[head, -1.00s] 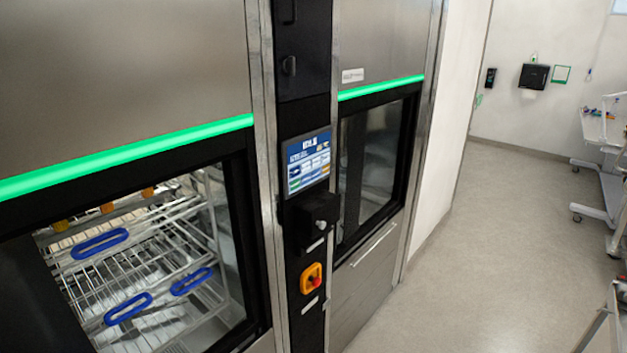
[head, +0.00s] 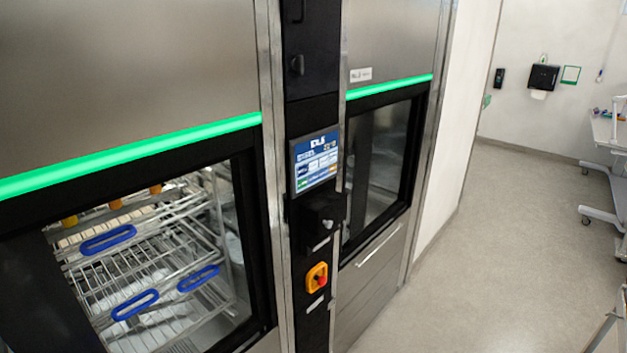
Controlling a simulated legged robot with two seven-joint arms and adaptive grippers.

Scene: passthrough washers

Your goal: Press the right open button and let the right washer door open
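The right washer door (head: 376,170) is a dark glass window in a black frame, and it looks shut. A green light strip (head: 390,87) runs above it. The black control column (head: 310,230) stands left of it with a lit touchscreen (head: 314,160). The screen's small buttons are too blurred to read, and I cannot tell which is the right open button. Neither of my grippers shows in the head view.
The left washer (head: 130,240) holds wire racks with blue-handled items behind its window. An orange switch with a red knob (head: 317,278) sits low on the column. Open floor (head: 490,250) lies at the right, with a white cart (head: 606,160) beyond.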

